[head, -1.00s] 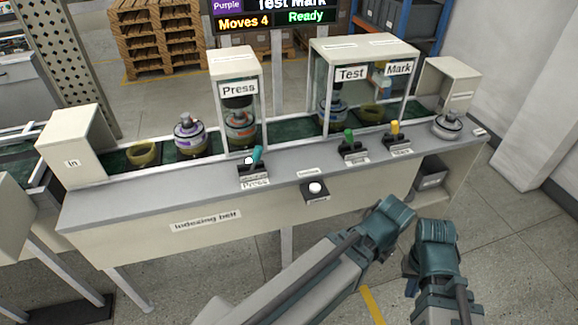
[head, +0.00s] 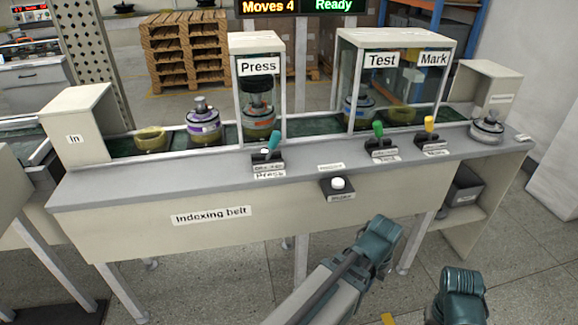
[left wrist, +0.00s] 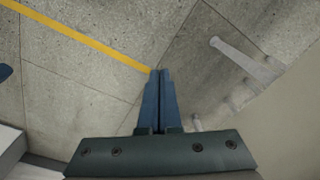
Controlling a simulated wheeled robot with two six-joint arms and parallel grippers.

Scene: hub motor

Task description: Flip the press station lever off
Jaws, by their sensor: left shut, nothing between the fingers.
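The Press lever (head: 274,140) has a teal handle leaning up and to the right from a black base, on the grey front ledge below the Press booth (head: 259,66). A small white knob or lamp sits beside its handle. My left arm reaches in below the belt's front panel, well short of the lever and apart from it. The fingers of my left gripper (left wrist: 159,75) are shut and empty over the floor in the left wrist view. My right arm's end (head: 462,292) is at the lower right; its fingers are hidden.
A green Test lever (head: 378,130) and yellow Mark lever (head: 429,124) stand farther right on the ledge. A white button (head: 338,184) is between them and Press. Motors stand on the indexing belt (head: 217,151). Floor in front of the panel is open.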

